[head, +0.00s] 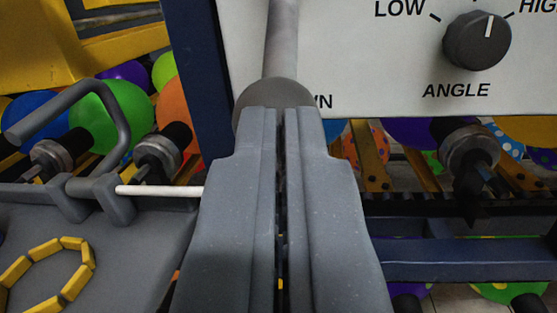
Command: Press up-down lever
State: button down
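The up-down lever (281,45) is a grey rod that runs down in front of a white control panel (370,55) and ends in a dark round knob (272,93). My gripper (279,112) is in the middle, its two grey fingers side by side with only a thin dark gap between them. The fingertips overlap the lower part of the knob in the picture. I cannot tell whether they touch it. The fingers hide most of the panel's lower label, of which only "WN" shows.
The angle dial (477,40), marked LOW and HIGH, is at the upper right. Colored balloons (112,115) and metal nozzles (470,155) lie behind and below the panel. A grey bent handle (115,115) and a white rod (160,191) are at the left.

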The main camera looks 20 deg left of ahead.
jog(key=shift+d, duration=0.1)
jog(key=r+v, duration=0.1)
jog(key=v, duration=1.2)
jog(key=shift+r+p, duration=0.35)
jog(key=shift+s, duration=0.1)
